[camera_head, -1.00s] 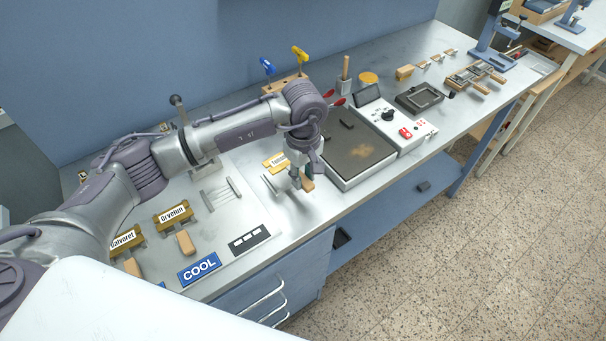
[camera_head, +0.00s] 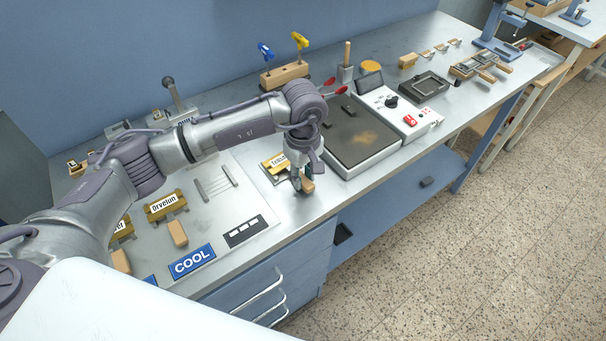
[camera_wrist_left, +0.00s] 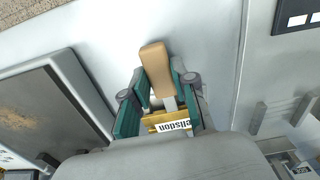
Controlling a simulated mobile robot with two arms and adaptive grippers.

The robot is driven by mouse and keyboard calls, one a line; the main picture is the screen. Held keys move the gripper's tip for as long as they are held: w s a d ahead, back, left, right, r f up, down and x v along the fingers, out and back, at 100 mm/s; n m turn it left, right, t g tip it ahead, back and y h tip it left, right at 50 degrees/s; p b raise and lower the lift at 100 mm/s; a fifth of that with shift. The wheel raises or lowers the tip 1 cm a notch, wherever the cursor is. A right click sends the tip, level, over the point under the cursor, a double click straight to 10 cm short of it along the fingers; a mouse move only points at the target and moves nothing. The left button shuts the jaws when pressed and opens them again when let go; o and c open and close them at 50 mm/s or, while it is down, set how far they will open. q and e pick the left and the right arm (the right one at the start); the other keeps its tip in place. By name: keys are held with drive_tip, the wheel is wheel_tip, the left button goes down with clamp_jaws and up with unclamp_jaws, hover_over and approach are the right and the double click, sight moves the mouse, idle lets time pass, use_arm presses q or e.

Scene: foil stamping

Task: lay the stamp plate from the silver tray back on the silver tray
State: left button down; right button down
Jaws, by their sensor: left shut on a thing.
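My left gripper (camera_head: 301,186) is shut on a stamp plate with a brass body (camera_head: 274,163) and a wooden handle (camera_head: 307,184). The gripper is over the bench between the white cooling board and the heating plate. In the left wrist view, the fingers (camera_wrist_left: 160,105) stand on both sides of the handle (camera_wrist_left: 156,72), and the brass body (camera_wrist_left: 170,120) carries a white label ending in "ellsdon". My right gripper is out of view.
The heating plate (camera_head: 362,148) stands just right of the gripper. The cooling board (camera_head: 225,205) with a blue COOL sign (camera_head: 192,260) and labelled plates (camera_head: 167,206) is at left. A wooden tool block (camera_head: 285,75) stands behind. A dark tray (camera_head: 430,85) is farther right.

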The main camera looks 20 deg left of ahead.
use_arm(q)
drive_tip(key=c, duration=0.8)
unclamp_jaws()
drive_tip(key=shift+c, duration=0.2)
wheel_tip(320, 180, up, 12)
